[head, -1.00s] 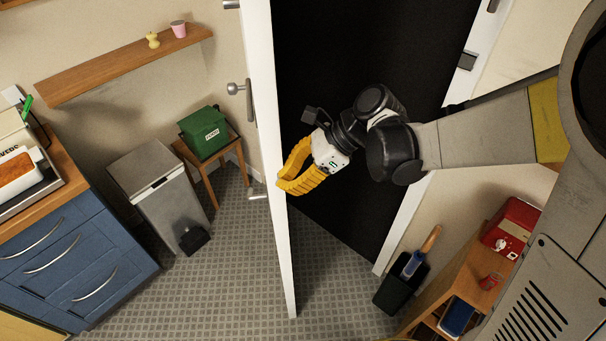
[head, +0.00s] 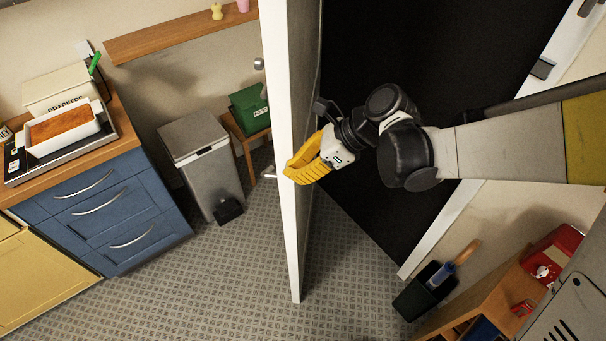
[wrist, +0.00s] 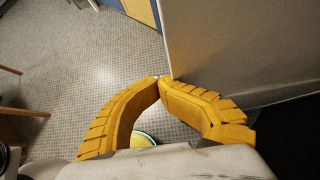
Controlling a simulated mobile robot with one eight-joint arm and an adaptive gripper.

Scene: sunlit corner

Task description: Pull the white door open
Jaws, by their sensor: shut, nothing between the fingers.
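The white door (head: 279,130) stands ajar in the head view, seen nearly edge-on, with the dark opening to its right. A round metal knob (head: 259,64) shows on its left side. My gripper (head: 290,174) has yellow fingers and is at the door's inner face, close to its free edge. In the wrist view the fingertips (wrist: 162,78) meet with nothing between them, right by the door's edge (wrist: 165,35). The door's face (wrist: 240,45) fills the upper right there. I cannot tell whether the fingers touch the door.
A grey pedal bin (head: 203,165) and a green box (head: 249,108) on a small stool stand left of the door. Blue drawers (head: 100,215) are farther left. A dark bin (head: 425,290) and a wooden shelf unit (head: 490,300) stand at right.

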